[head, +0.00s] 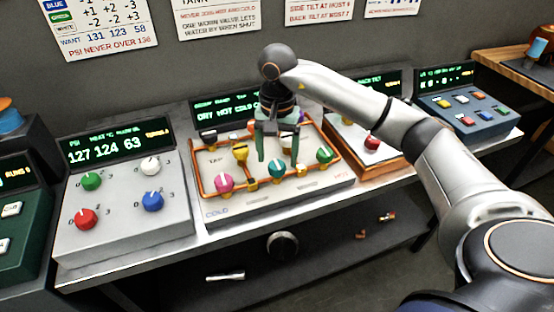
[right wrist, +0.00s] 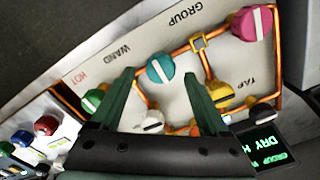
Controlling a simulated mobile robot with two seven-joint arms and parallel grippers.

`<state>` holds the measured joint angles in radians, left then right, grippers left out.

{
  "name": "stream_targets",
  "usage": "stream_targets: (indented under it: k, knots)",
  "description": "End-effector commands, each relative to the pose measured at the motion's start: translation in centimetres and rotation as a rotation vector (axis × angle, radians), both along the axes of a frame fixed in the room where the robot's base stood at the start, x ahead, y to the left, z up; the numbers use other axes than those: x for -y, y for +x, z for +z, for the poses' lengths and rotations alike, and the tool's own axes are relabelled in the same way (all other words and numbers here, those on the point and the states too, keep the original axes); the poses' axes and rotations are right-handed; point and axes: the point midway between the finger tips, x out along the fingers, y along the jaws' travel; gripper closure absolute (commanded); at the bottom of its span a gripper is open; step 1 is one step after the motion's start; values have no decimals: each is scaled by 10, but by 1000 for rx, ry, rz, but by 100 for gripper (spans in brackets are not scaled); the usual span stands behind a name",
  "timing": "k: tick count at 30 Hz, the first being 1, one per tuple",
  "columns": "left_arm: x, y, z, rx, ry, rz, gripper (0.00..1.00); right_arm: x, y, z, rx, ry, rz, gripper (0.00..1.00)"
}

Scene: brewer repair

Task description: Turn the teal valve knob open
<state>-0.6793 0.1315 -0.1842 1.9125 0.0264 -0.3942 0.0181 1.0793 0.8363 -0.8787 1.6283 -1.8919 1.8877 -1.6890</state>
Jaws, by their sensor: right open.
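The teal knob (head: 277,168) with a white pointer stripe is at the front middle of the piped valve panel (head: 228,206). In the right wrist view the teal knob (right wrist: 160,68) shows between the fingertips, near the panel's "WAND" and "GROUP" labels. My right gripper (head: 278,158) points down over the panel, its green fingers open; it also shows in the right wrist view (right wrist: 158,74). Gaps show between the knob and both fingers. I cannot tell whether the tips are level with the knob or still above it. My left gripper is not in view.
Close by on the panel are a pink knob (head: 224,182), a yellow knob (head: 240,153) and a green knob (head: 324,154), with copper pipes between them. A dial box (head: 120,220) stands left, and a red-button box (head: 372,143) stands right.

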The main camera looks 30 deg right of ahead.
Motion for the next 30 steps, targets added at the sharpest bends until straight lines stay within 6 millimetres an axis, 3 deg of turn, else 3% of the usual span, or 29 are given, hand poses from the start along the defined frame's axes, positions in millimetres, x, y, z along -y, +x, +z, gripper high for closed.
stream_targets:
  k: [6, 16, 30]
  knots:
    - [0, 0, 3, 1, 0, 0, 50, 0, 0, -20, 0, 1, 0, 21]
    - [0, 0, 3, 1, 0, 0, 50, 0, 0, -23, 0, 1, 0, 22]
    - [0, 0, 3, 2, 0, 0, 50, 0, 0, -22, 1, 1, 0, 75]
